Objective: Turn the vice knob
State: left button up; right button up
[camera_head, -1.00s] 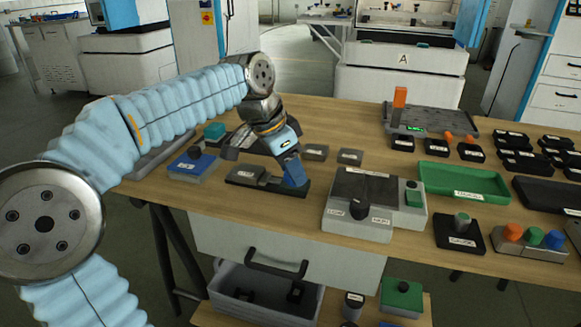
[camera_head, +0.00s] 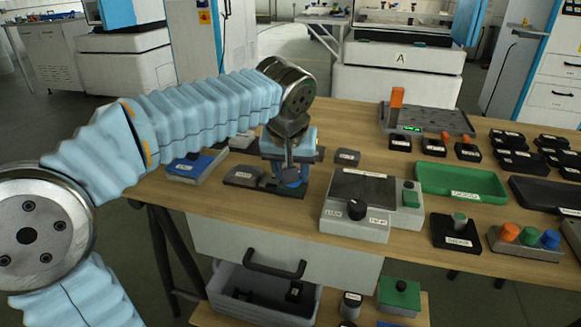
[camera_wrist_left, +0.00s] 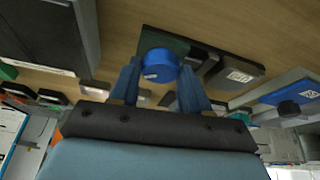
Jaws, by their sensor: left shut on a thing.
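The vice (camera_head: 243,176) is a low dark block with a grey jaw and a label, near the front edge of the wooden table in the head view. Its round blue knob (camera_head: 290,179) is at its right end. My left gripper (camera_head: 289,167) points down over that end. In the left wrist view the blue knob (camera_wrist_left: 159,66) sits between the two blue fingers of my left gripper (camera_wrist_left: 158,80), which is shut on it. The vice body (camera_wrist_left: 235,72) extends to the right there. My right gripper is not in view.
A grey control box (camera_head: 355,225) with a black dial stands just right of the vice. A blue-topped box (camera_head: 190,167) is to the left, and a small grey block (camera_head: 347,157) lies behind. A green tray (camera_head: 462,182) and several dark blocks fill the right.

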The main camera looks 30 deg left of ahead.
pick_arm(q)
jog(key=n+y, duration=0.1)
jog(key=n, duration=0.1)
jog(key=n+g, duration=0.1)
jog(key=n, duration=0.2)
jog(key=shift+w+d+n+y+p, duration=0.1)
jog(key=shift+d+n+y+p, duration=0.1)
jog(key=shift+n+y+p, duration=0.15)
jog(key=n+g, duration=0.1)
jog(key=n, duration=0.1)
jog(key=n+g+y, duration=0.1)
jog(key=n, duration=0.2)
jog(key=shift+w+d+p, duration=0.1)
jog(key=shift+w+p, duration=0.1)
jog(key=shift+p, duration=0.2)
jog(key=shift+n, duration=0.25)
jog(key=o, duration=1.1)
jog(key=shift+c, duration=0.2)
jog(key=p+v, duration=0.2)
jog(key=v, duration=1.1)
jog(key=shift+d+r, duration=0.2)
jog(key=shift+r, duration=0.15)
